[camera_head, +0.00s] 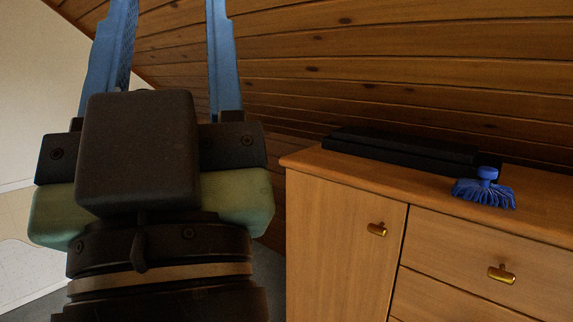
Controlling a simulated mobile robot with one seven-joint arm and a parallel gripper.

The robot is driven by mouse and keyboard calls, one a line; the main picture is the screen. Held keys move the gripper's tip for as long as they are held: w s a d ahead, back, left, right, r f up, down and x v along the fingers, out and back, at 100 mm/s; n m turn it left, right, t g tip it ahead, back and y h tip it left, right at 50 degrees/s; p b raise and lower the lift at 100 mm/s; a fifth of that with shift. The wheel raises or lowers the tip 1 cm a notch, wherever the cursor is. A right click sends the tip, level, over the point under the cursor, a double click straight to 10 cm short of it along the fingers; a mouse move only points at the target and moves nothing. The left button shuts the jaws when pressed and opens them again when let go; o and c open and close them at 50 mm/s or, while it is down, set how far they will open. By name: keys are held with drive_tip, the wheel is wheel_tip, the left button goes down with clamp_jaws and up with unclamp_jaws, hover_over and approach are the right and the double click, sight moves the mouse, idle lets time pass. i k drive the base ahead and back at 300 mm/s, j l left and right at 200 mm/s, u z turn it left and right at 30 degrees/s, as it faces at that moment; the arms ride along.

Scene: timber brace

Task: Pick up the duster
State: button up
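The duster (484,191) is blue, with a short knob-like handle and a fringe of bristles. It rests on top of the wooden cabinet, at the right of the view, close to the front edge. My gripper (172,40) is large in the left foreground, with two blue fingers pointing up and spread well apart. Nothing shows between the fingers, and the fingertips run to the top edge of the view. My gripper is left of the duster and apart from it.
The wooden cabinet (345,215) has a door and drawers with brass handles. A flat black box (400,150) lies on its top, behind and left of the duster. A sloping plank wall (400,70) comes down close behind the cabinet. Open floor shows at far left.

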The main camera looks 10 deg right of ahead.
sight(482, 192)
drive_tip(key=i+j+z, duration=0.1)
drive_tip(key=i+z, duration=0.15)
drive_tip(key=i+j+z, duration=0.1)
drive_tip(key=i+z, duration=0.15)
drive_tip(key=i+j+z, duration=0.15)
drive_tip(key=z, duration=0.25)
drive_tip(key=i+j+z, duration=0.25)
drive_tip(key=z, duration=0.15)
drive_tip(key=i+j+z, duration=0.1)
drive_tip(key=j+z, duration=0.3)
drive_tip(key=i+j+z, duration=0.15)
drive_tip(key=z, duration=0.25)
drive_tip(key=i+j+z, duration=0.1)
drive_tip(key=j, duration=0.25)
drive_tip(key=i, duration=0.05)
